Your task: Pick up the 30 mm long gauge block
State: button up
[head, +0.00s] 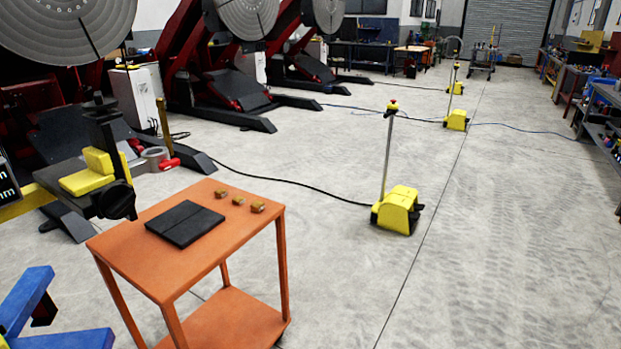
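Three small brownish-gold blocks lie in a row near the far right edge of an orange cart top (130,245). They are a left block (221,193), a middle block (238,201) and a right block (258,207). The middle one looks smallest and the right one a little larger. No length marking is readable, so I cannot tell which is the 30 mm gauge block. A flat black pad or case (186,223) lies on the cart beside them. I cannot make out my gripper in this view.
A black-and-yellow fixture (90,178) stands close at the cart's left. Blue structures (25,300) fill the lower left corner. A yellow pedal unit with a post (398,211) stands on the floor to the right, its black cable running behind the cart.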

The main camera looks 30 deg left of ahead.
aim_at(257, 207)
jog(key=u, duration=0.15)
jog(key=i, duration=1.65)
jog(key=u, duration=1)
jog(key=i, duration=0.85)
jog(key=u, duration=1.4)
jog(key=i, duration=0.65)
jog(key=u, duration=0.5)
